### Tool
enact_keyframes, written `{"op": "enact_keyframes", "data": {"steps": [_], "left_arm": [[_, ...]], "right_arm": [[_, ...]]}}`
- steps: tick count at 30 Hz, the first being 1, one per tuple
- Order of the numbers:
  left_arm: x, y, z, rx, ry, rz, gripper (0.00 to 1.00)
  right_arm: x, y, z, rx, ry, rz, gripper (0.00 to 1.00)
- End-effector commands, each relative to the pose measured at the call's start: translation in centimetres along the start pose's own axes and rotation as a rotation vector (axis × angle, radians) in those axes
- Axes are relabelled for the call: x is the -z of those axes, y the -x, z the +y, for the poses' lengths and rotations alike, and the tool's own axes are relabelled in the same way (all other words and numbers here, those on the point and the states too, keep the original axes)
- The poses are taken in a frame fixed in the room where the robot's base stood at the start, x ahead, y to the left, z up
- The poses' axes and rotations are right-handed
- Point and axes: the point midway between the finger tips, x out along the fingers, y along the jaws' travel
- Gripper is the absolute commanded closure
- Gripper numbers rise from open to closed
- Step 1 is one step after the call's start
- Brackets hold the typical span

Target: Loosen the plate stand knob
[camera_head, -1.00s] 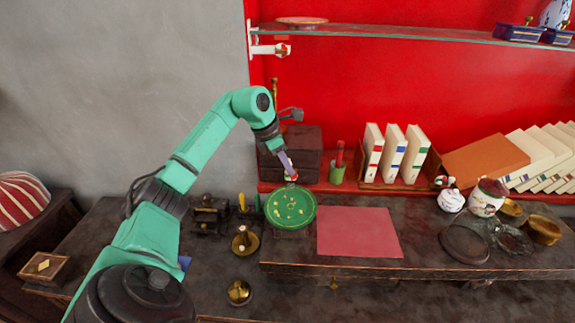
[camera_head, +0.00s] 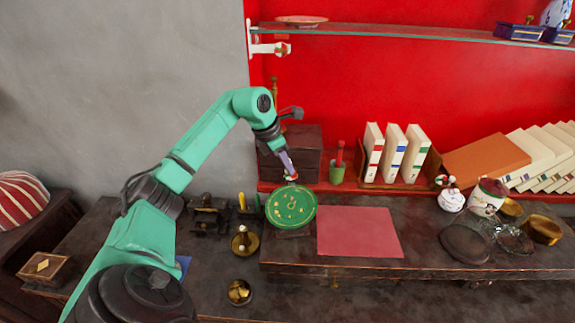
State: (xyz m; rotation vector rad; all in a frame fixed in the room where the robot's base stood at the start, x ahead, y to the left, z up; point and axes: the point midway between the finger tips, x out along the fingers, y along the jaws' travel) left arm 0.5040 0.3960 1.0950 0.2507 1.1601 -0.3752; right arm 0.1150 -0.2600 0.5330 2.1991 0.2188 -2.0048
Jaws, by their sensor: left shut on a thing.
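A round green plate (camera_head: 290,212) with pale yellowish marks stands tilted up at the left end of the raised dark shelf, facing me. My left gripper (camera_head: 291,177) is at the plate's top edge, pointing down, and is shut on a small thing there. I take this thing to be the plate stand knob; the fingers mostly cover it, with a bit of red and white showing. My right gripper is not in view.
A flat red mat (camera_head: 358,232) lies right of the plate. A dark box (camera_head: 303,150) and a green cup (camera_head: 337,172) stand behind it. Brass pieces (camera_head: 245,241) stand at lower left.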

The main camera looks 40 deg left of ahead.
Motion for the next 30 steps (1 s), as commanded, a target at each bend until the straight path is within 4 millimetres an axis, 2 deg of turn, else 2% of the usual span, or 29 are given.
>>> {"op": "enact_keyframes", "data": {"steps": [30], "left_arm": [[-0.06, 0.08, -0.05, -0.015, 0.038, -0.002, 1.0]], "right_arm": [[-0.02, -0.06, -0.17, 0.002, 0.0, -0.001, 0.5]]}}
